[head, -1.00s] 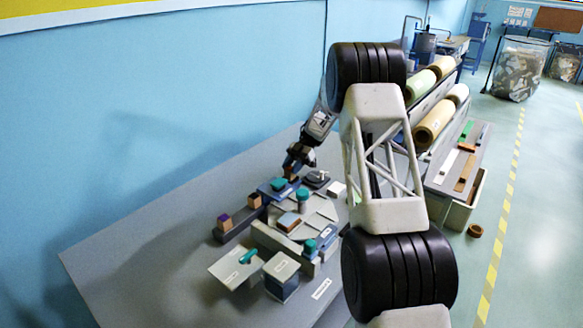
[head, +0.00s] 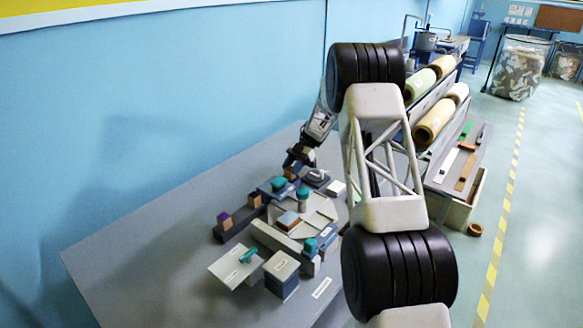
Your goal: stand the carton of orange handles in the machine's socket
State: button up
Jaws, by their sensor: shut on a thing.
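My gripper (head: 293,171) is at the back of the bench machine, shut on a small brown-orange carton (head: 291,174). The fingers hide most of the carton, so its contents cannot be made out. It is close to the blue part with a teal knob (head: 278,184); whether it touches anything there is unclear. The machine has a pale round plate (head: 318,209) with a brownish block (head: 289,219) on it. I cannot pick out the socket for certain. Two more cartons stand on a dark rail at left: one with a purple top (head: 225,220) and a brown one (head: 255,199).
Other teal knobs (head: 303,194) stand up from the machine. A grey box (head: 282,268) and a pale plate with a teal handle (head: 240,262) are at the front. The grey bench (head: 140,255) is clear at left. My arm covers the machine's right side.

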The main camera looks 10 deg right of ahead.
jog(key=shift+f, duration=0.3)
dwell(0.4)
jog(key=o, duration=1)
jog(key=v, duration=0.7)
jog(key=shift+w+d, duration=0.25)
jog(key=shift+w, duration=0.05)
jog(key=shift+r, duration=0.2)
